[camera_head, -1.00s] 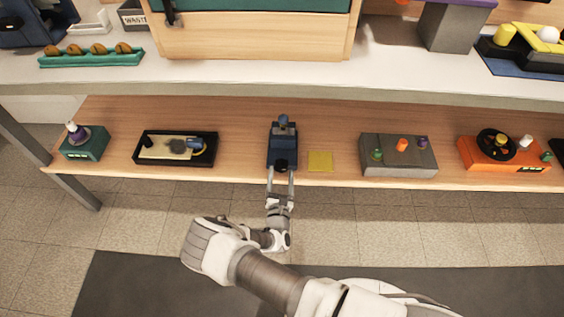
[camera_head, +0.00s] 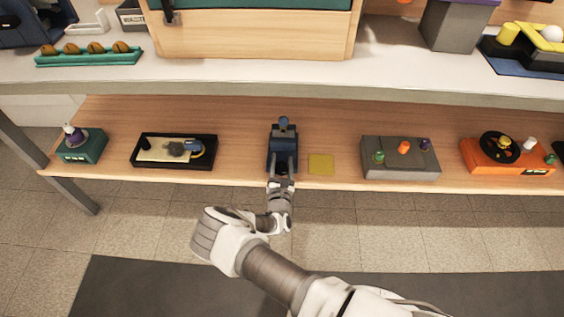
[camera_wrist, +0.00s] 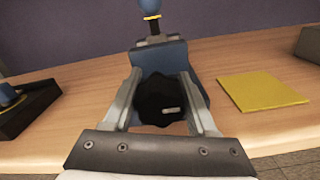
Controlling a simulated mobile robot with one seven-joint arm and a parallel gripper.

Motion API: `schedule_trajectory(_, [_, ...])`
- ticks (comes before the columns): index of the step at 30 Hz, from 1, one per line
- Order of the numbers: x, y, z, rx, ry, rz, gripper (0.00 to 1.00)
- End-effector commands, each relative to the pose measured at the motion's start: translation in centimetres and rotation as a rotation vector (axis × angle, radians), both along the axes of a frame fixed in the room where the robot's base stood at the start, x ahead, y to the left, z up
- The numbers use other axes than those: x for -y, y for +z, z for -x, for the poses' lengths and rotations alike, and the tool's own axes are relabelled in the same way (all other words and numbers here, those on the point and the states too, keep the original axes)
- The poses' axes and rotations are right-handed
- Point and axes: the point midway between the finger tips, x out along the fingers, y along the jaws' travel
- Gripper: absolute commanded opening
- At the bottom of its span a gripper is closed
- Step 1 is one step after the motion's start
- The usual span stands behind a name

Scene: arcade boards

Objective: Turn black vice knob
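The blue vice (camera_head: 282,139) stands on the wooden lower shelf near its front edge. It has a blue ball on an upright stem at its top, also seen in the wrist view. Its black knob (camera_wrist: 163,101) faces me and fills the space between my fingers in the wrist view. My gripper (camera_head: 282,162) reaches in from the front, one finger on each side of the knob. In the wrist view my gripper (camera_wrist: 162,98) is open, and a small gap shows beside the knob, so I see no firm grip. The knob is mostly hidden in the head view.
A flat yellow square (camera_head: 320,164) lies just right of the vice. A black tray (camera_head: 175,164) is to the left. A grey box with coloured knobs (camera_head: 400,156) and an orange box (camera_head: 495,160) stand to the right. A white counter (camera_head: 230,80) is above and behind.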

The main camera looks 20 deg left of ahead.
Motion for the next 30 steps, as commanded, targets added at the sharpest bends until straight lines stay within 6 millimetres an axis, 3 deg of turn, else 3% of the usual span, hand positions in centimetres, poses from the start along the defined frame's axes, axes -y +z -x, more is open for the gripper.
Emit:
schedule_trajectory(1, [0.02, -0.02, 0.03, 0.0, -0.001, 0.0, 0.2])
schedule_trajectory(4, [0.03, -0.04, 0.03, 0.0, -0.001, 0.0, 0.02])
schedule_trajectory(14, [0.02, -0.04, 0.06, 0.013, -0.001, 0.061, 0.02])
schedule_trajectory(30, [0.0, -0.12, 0.08, 0.095, 0.0, 0.406, 0.02])
